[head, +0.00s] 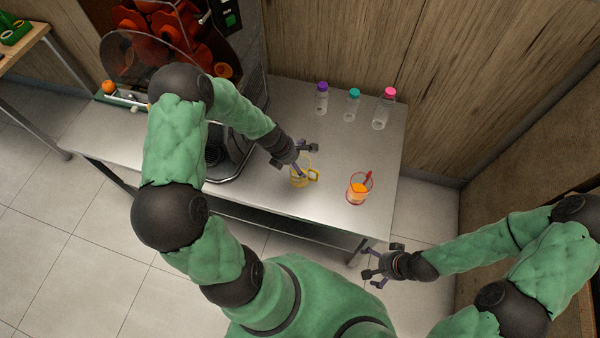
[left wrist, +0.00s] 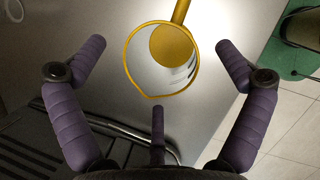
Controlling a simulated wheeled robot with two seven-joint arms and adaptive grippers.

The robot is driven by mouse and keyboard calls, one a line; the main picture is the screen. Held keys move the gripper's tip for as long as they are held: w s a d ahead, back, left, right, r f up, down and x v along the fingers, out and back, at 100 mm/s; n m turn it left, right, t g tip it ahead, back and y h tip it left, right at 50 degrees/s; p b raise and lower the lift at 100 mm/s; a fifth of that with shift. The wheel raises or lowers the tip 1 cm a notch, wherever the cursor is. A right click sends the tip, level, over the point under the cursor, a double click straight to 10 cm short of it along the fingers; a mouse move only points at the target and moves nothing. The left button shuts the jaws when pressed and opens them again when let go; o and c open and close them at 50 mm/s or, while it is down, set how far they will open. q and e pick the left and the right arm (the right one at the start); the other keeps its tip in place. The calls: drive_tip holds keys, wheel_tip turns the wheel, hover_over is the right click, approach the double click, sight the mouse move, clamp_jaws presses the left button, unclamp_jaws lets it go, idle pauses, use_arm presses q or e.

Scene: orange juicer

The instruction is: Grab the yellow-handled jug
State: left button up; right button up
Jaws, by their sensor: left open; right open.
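The yellow-handled jug (head: 299,179) stands upright on the metal table, clear with a yellow rim and handle. In the left wrist view the jug (left wrist: 162,84) lies between the spread fingers, its handle pointing toward the top of the picture. My left gripper (head: 303,157) is open just above and beside the jug; I cannot tell if any finger touches it. In the left wrist view the fingers of my left gripper (left wrist: 160,70) look apart from the rim. My right gripper (head: 375,267) is open and empty, off the table's front edge.
A red-handled jug (head: 358,190) with orange contents stands right of the yellow one. Three bottles with purple (head: 321,101), teal (head: 351,107) and pink (head: 383,111) caps stand at the back. The juicer (head: 165,50) is behind my left arm. The metal table (head: 270,215) has bare room between jugs and bottles.

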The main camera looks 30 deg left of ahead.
sight(300, 163)
use_arm(q)
drive_tip(key=shift+b+x, duration=0.45)
drive_tip(key=shift+x, duration=1.15)
drive_tip(key=c, duration=1.6)
drive_tip(key=shift+o, duration=0.2)
drive_tip(key=shift+r, duration=0.1)
